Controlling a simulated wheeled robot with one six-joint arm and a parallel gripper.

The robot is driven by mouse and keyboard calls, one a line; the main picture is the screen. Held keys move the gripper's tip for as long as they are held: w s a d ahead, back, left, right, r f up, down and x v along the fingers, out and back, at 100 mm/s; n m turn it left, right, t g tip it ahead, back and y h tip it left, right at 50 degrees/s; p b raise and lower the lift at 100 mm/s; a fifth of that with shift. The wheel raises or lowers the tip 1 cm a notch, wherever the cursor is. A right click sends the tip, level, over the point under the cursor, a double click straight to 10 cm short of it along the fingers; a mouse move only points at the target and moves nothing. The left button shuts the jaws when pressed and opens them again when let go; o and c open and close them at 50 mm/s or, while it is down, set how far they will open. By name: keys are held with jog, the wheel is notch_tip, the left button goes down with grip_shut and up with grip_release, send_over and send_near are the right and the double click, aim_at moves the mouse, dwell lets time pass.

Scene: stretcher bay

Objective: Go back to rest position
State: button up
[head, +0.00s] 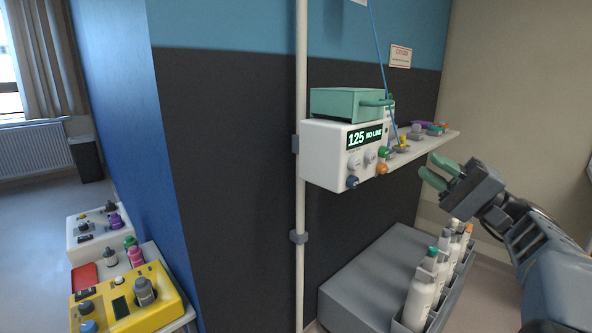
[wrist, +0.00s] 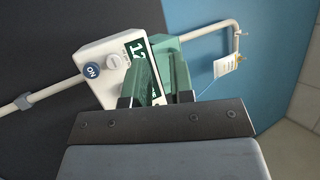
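My gripper (head: 437,171) has green fingertips and is in the right of the head view, in front of the wall shelf. Its two fingers stand apart with nothing between them. It is apart from the white pump unit (head: 325,155), which is mounted on a pole to the left and shows "125 NO LINE". In the wrist view the fingers (wrist: 163,82) are also apart, and the pump unit (wrist: 92,58) is seen beyond them, partly hidden by them.
A green box (head: 345,104) sits on the pump unit. A shelf (head: 437,145) with small items adjoins it. Below, a grey rack (head: 405,327) holds several bottles. A white pole (head: 301,80) stands left of the unit. A yellow device (head: 160,308) is at lower left.

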jog(key=s+a+f+m+g+h+p, duration=0.1)
jog(key=s+a+f+g+h+p, duration=0.15)
jog(key=a+h+p, duration=0.35)
jog(key=s+a+f+m+g+h+p, duration=0.1)
jog(key=a+f+g+h+p, duration=0.3)
jog(key=a, duration=0.4)
jog(key=s+d+f+n+h+p, duration=0.4)
jog(key=s+h+p, duration=0.4)
jog(key=h+p, duration=0.3)
jog(key=shift+s+d+n+t, duration=0.4)
jog(key=shift+d+n, duration=0.25)
jog(key=shift+n, duration=0.35)
